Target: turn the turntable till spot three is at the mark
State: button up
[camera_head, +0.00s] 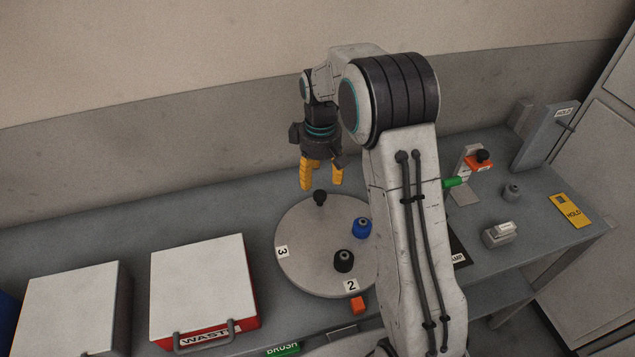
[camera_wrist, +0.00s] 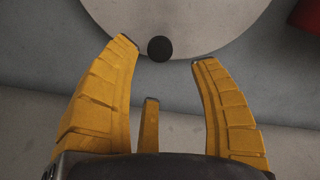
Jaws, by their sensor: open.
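The round grey turntable (camera_head: 305,265) lies on the bench, left of my arm. A label "3" (camera_head: 282,252) is at its left rim and a label "2" (camera_head: 351,286) at its front rim. An orange block (camera_head: 357,305) sits on the bench just beyond label "2"; it may be the mark. A black knob (camera_head: 319,198) stands at the back rim. My gripper (camera_head: 321,187) is open and empty above this knob. In the wrist view the knob (camera_wrist: 160,48) appears between the spread yellow fingertips (camera_wrist: 164,52). Whether they touch it cannot be told.
A blue piece (camera_head: 362,228) and a black piece (camera_head: 343,260) stand on the turntable. A red WASTE box (camera_head: 253,315) with a white lid is to the left. My arm hides the turntable's right side. A stand (camera_head: 467,180) with an orange part is at right.

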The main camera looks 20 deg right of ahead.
aim_at(320, 194)
jog(key=shift+w+r+n, duration=0.15)
jog(key=shift+w+n, duration=0.25)
jog(key=shift+n, duration=0.2)
jog(key=shift+s+r+n, duration=0.1)
jog(key=shift+s+n, duration=0.3)
jog(key=shift+n, duration=0.4)
jog(key=shift+f+n, duration=0.2)
jog(key=shift+n, duration=0.1)
jog(key=shift+f+p, duration=0.35)
jog(key=shift+f, duration=3.2)
grip_shut()
